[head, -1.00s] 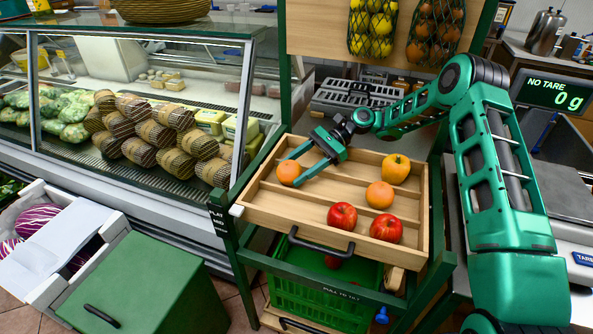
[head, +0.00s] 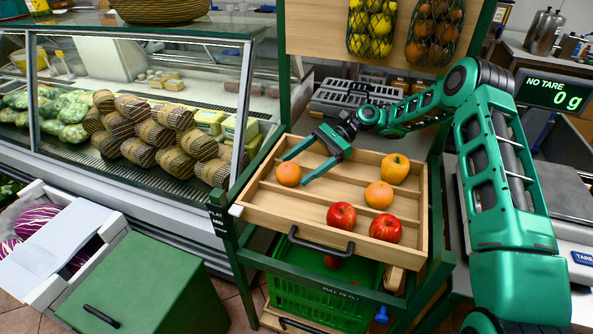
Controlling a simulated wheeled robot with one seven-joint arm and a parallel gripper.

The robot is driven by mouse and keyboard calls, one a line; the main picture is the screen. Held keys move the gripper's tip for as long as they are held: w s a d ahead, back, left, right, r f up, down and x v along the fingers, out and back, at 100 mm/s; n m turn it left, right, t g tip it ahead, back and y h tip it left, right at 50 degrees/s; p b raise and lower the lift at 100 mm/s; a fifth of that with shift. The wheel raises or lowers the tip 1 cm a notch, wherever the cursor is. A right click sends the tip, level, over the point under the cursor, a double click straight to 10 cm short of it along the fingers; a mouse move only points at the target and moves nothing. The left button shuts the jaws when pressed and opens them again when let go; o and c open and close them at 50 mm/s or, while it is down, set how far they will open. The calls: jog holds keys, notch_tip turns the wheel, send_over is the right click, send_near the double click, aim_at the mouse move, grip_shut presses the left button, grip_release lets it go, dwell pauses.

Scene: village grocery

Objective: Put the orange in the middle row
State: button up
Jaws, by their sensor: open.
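The slanted wooden tray (head: 272,214) has three rows split by thin dividers. One orange (head: 289,174) sits at the left end of the tray, apparently in the middle row. A second orange (head: 379,195) sits toward the right of the middle row. My gripper (head: 294,171) is open and empty, its two fingers pointing left. I see no clear contact.
Two red apples, a left one (head: 341,215) and a right one (head: 386,229), lie in the front row. A yellow pepper (head: 394,169) lies at the back right. Netted fruit (head: 433,31) hangs above. A green crate (head: 290,296) is below the tray, and the glass counter (head: 130,110) stands left.

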jog(key=shift+v, duration=2.7)
